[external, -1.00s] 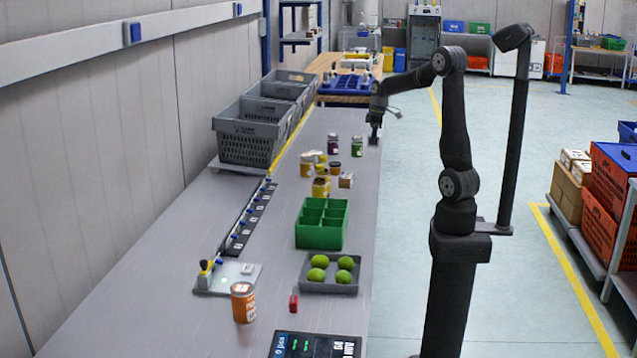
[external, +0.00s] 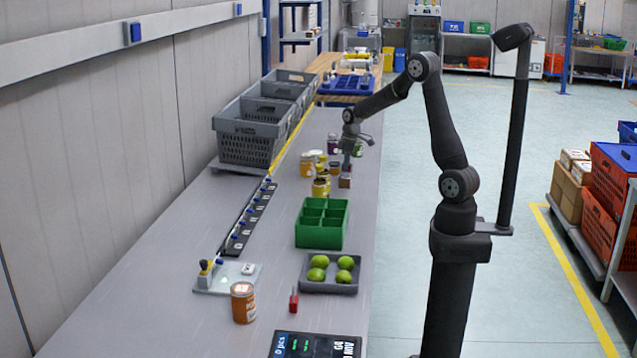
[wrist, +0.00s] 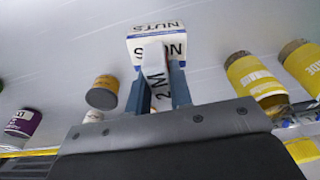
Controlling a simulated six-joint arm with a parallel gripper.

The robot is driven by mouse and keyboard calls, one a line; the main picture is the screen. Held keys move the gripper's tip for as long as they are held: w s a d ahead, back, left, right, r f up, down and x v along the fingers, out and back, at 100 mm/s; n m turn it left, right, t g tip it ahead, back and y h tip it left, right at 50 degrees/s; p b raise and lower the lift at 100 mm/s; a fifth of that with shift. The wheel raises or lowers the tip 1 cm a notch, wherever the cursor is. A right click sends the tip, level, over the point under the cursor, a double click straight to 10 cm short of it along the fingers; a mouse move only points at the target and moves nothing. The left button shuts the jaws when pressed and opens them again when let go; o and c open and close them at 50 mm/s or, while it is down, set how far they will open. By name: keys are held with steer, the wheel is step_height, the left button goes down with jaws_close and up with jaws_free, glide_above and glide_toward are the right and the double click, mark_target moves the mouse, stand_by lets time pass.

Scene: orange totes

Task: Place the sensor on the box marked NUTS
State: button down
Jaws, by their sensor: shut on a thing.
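In the external view the small box (external: 345,182) stands near the right part of the bench. In the external view my gripper (external: 347,165) is right above the box, and the sensor is too small to make out.
Yellow jars (wrist: 252,78) stand right of the gripper in the wrist view; a yellow-brown jar (wrist: 103,92) and a purple jar (wrist: 22,123) stand left. A green divided bin (external: 321,223) and a tray of green fruit (external: 318,287) sit nearer the camera. Grey crates (external: 248,143) line the wall side.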

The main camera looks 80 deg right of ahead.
steer(key=shift+f, duration=0.5)
steer(key=shift+f, duration=0.1)
steer(key=c, duration=1.3)
jaws_free()
step_height(320, 180, up, 12)
steer(key=s, duration=0.1)
steer(key=shift+s, duration=0.25)
